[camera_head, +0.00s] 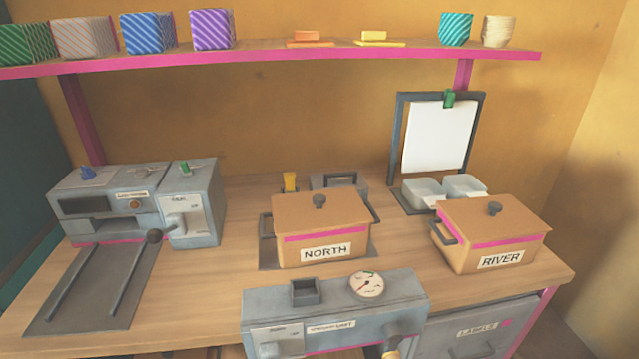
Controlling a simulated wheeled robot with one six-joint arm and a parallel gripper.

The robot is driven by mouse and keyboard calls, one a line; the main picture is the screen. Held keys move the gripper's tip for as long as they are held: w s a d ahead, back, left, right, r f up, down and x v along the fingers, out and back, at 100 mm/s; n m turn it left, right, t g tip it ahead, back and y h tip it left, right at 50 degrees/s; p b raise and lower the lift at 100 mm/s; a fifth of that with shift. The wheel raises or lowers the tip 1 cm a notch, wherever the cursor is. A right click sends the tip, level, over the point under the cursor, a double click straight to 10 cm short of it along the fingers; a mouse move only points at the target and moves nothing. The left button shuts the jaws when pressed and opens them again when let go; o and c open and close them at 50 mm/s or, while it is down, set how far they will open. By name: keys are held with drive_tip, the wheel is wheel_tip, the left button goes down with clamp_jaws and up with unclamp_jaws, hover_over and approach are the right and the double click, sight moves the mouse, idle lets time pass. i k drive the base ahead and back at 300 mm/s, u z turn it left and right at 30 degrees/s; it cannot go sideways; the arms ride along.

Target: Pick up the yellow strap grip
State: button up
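Another yellow piece (374,36), a small block on a flat base, lies on the shelf. My gripper is not in view.
A grey machine (135,205) with a dark railed plate (95,290) stands at the left. The RIVER box (490,236) is at the right, before white trays and a clipboard (438,135). A gauge unit (335,311) stands in front. Bare wood (205,285) shows left of the NORTH box.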

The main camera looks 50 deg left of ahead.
sight(289, 177)
drive_tip(key=i, duration=0.2)
drive_tip(key=u, duration=2.05)
drive_tip(key=i, duration=0.7)
drive_tip(key=u, duration=0.05)
